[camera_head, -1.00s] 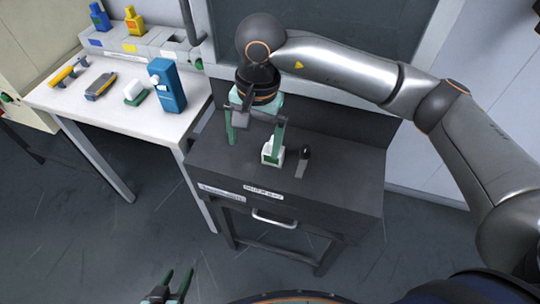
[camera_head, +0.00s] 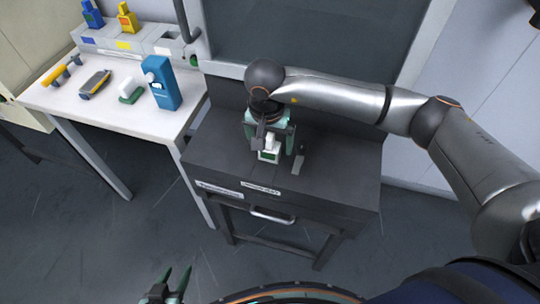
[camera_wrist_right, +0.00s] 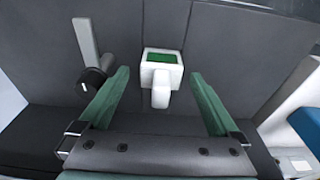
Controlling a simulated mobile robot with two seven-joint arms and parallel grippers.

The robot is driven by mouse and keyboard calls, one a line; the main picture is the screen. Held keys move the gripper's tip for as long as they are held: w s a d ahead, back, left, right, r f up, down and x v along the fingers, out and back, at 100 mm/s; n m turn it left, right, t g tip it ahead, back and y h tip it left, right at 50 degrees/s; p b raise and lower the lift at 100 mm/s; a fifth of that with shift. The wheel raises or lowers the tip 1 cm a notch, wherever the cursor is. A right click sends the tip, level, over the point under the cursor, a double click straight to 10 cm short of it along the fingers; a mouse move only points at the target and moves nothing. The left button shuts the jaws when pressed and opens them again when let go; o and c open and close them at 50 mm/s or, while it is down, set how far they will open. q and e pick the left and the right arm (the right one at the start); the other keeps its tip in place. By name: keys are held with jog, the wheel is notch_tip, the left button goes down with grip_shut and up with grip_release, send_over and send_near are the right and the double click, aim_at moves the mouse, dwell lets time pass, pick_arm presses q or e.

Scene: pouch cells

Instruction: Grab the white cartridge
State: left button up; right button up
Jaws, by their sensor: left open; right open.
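The white cartridge (camera_head: 269,152), a small white block with a green patch, stands on the dark grey workbench (camera_head: 225,165). My right gripper (camera_head: 272,138) is over it, open, with its green fingers on either side. In the right wrist view the cartridge (camera_wrist_right: 160,96) shows between and slightly beyond the two open fingers (camera_wrist_right: 160,76), with a visible gap on each side. My left gripper (camera_head: 173,280) is open and empty, low at the bottom of the head view, away from the bench.
A dark-knobbed lever (camera_wrist_right: 92,75) stands beside the cartridge. A white table (camera_head: 105,115) at left holds a blue device (camera_head: 161,82), a white-and-green block (camera_head: 131,90), a grey-yellow tool (camera_head: 95,83) and bottles at the back. A drawer handle (camera_head: 272,216) fronts the bench.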

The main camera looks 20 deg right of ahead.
jog(key=shift+w+f, duration=0.1)
jog(key=shift+f, duration=0.65)
jog(key=shift+c, duration=0.4)
grip_shut()
jog(key=shift+r, duration=0.1)
